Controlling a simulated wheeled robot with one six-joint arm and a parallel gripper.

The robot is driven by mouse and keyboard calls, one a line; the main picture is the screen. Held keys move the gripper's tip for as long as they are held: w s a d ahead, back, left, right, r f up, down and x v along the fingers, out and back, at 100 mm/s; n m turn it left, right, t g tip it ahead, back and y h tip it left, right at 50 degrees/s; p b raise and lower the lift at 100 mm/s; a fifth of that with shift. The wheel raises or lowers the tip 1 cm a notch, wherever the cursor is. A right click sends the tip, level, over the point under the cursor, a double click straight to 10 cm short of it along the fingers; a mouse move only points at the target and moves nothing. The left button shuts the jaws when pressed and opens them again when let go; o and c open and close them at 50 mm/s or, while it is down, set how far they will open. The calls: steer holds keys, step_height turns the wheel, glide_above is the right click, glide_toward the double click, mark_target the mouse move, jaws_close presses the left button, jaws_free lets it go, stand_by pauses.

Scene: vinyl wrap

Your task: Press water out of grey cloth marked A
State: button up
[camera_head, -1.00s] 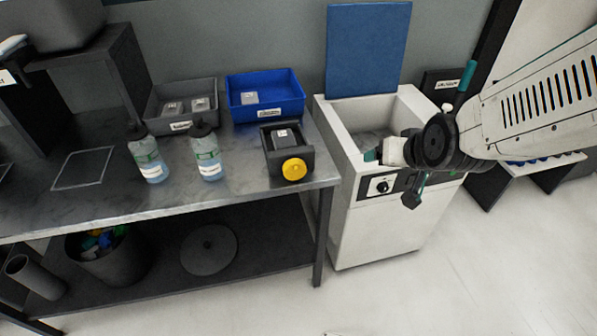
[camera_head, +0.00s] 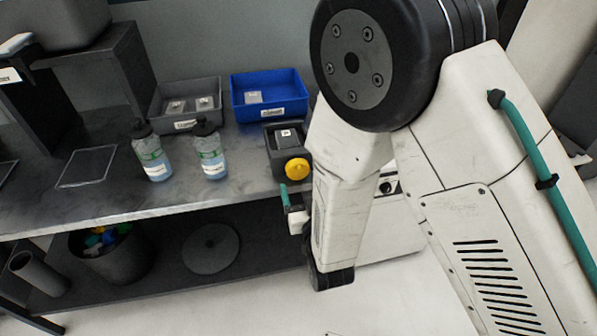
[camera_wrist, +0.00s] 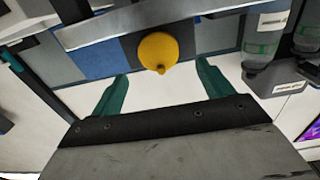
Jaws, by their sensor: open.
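A dark press box with a yellow knob (camera_head: 297,169) stands at the right end of the grey bench. A grey folded piece with a small white label (camera_head: 287,138) sits in the box; the letter on it is too small to read. My gripper (camera_head: 292,210) is at the bench's front edge, just below the knob in the head view, partly hidden by my arm. In the wrist view the teal fingers (camera_wrist: 161,88) are spread and empty, with the yellow knob (camera_wrist: 158,50) centred beyond them and apart from them.
A grey tray (camera_head: 186,124) holds two labelled grey pieces, and a blue tray (camera_head: 290,105) holds one. Two spray bottles (camera_head: 153,158) (camera_head: 210,155) stand left of the press. A bin (camera_head: 112,262) is on the lower shelf. My arm covers most of the white sink cabinet (camera_head: 405,238).

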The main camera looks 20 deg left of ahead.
mark_target(298, 171)
steer(key=x, duration=0.6)
steer(key=shift+w, duration=0.2)
steer(key=shift+c, duration=0.3)
steer(key=c, duration=0.9)
